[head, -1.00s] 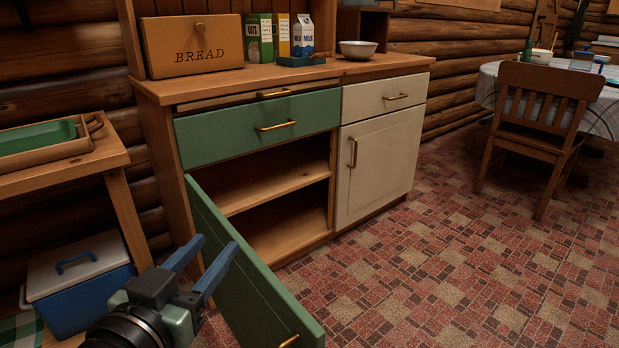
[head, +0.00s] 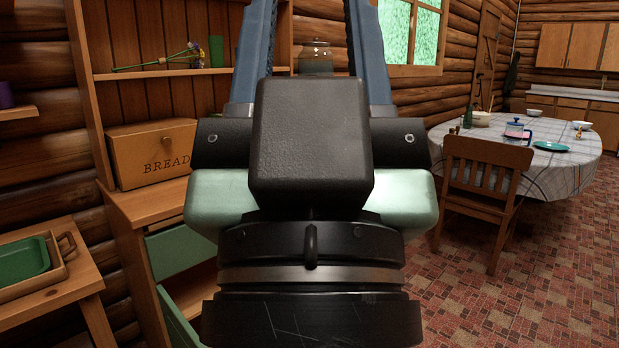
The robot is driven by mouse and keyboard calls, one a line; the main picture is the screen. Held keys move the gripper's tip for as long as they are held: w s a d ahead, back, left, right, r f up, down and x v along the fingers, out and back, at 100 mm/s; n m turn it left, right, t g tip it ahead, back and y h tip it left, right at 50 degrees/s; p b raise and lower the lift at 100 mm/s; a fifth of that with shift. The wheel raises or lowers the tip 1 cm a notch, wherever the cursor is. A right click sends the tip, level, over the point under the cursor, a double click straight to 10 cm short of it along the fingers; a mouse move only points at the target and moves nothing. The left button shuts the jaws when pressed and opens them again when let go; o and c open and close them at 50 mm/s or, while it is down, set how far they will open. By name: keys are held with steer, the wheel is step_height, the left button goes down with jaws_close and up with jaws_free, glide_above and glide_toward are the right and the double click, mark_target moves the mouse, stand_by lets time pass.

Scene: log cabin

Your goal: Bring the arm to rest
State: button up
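My gripper (head: 315,60) fills the middle of the head view, raised close to the camera with its two blue fingers pointing up. My gripper and wrist hide most of the wooden cabinet (head: 130,207). A part of its green drawer (head: 180,250) and the edge of the open green door (head: 177,320) show at the lower left.
A bread box (head: 150,153) stands on the cabinet, with flowers (head: 185,57) on the shelf above. A green tray (head: 24,258) lies on a side table at left. A chair (head: 485,190) and a laid round table (head: 565,170) stand at right. Tiled floor is open at lower right.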

step_height(320, 180, up, 25)
steer(key=p, duration=2.3)
steer(key=shift+a, duration=0.1)
